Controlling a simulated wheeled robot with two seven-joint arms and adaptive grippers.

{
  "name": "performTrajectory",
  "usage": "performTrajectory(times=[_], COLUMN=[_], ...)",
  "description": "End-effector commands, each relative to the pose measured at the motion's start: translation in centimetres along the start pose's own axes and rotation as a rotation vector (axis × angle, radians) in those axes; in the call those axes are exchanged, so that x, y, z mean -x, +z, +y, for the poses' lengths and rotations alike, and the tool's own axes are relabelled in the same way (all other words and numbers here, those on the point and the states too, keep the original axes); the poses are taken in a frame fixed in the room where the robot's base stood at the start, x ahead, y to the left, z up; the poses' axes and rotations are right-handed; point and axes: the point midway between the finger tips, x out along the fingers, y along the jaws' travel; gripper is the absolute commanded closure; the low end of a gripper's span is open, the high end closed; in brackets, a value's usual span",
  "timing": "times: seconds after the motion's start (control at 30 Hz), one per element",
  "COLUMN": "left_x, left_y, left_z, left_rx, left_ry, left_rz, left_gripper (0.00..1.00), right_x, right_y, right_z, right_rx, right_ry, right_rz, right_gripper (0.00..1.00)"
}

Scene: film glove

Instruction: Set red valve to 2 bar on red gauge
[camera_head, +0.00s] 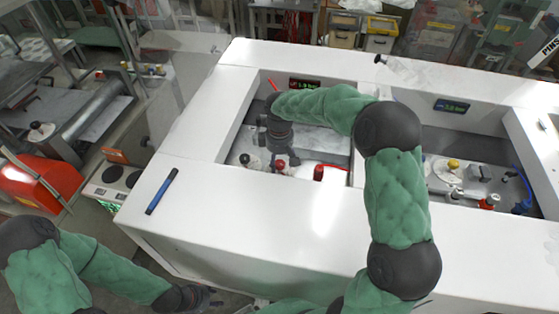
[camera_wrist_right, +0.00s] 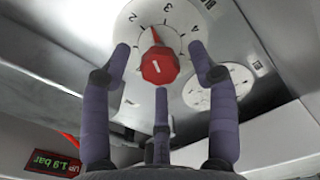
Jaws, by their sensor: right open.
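In the head view, my right gripper (camera_head: 284,157) reaches into the left recess of the white cabinet, largely hiding the valve.
The white cabinet (camera_head: 215,180) has raised edges around the recess. A red cylinder (camera_head: 318,173) stands at its front edge. A second recess at the right holds a yellow knob (camera_head: 453,164) and a blue-lit gauge (camera_head: 452,106). A blue marker (camera_head: 161,191) lies on the cabinet top.

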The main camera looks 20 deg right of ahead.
Motion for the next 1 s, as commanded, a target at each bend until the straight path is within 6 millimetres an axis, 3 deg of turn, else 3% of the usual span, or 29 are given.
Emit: performTrajectory(times=[0.17,0.3,0.37,1.0], left_x=[0.01,0.01,0.01,-0.04], left_y=[0.0,0.0,0.0,0.0], left_z=[0.0,0.0,0.0,-0.02], left_rx=[0.0,0.0,0.0,0.0], left_ry=[0.0,0.0,0.0,0.0], left_rz=[0.0,0.0,0.0,0.0], left_gripper=[0.6,0.6,0.6,0.6], right_x=[0.01,0.02,0.02,-0.01], right_y=[0.0,-0.01,-0.01,-0.06], right_z=[0.0,-0.01,-0.01,0.0], right_rx=[0.0,0.0,0.0,-0.111], right_ry=[0.0,0.0,0.0,0.0], right_rz=[0.0,0.0,0.0,0.0], right_gripper=[0.43,0.83,0.96,0.96])
